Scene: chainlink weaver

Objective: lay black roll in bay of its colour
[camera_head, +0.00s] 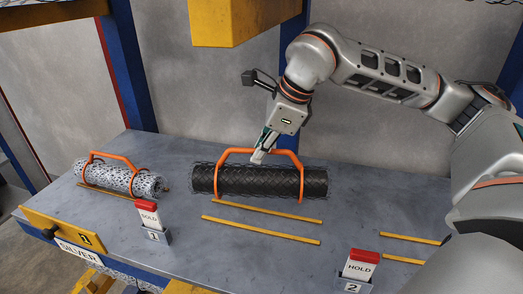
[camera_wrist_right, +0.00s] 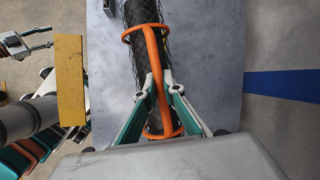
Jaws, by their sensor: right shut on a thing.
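The black roll (camera_head: 240,182), wrapped in wire mesh with an orange carrying handle (camera_head: 285,154), is over the middle of the grey bench. I cannot tell whether it touches the bench top. My right gripper (camera_head: 260,157) comes down from above and is shut on the handle's top bar. In the right wrist view, the fingers of the gripper (camera_wrist_right: 158,84) sit on both sides of the orange bar (camera_wrist_right: 154,55); the black roll (camera_wrist_right: 143,14) runs beneath it. No bay labelled black shows.
A silver mesh roll (camera_head: 118,180) with an orange handle lies at the bench's left, by a yellow plate (camera_head: 62,228) marked 1 and a SILVER label (camera_head: 77,253). Yellow strips (camera_head: 262,229) mark the bench (camera_head: 190,262). HOLD signs stand in front (camera_head: 149,214) and at right (camera_head: 361,265).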

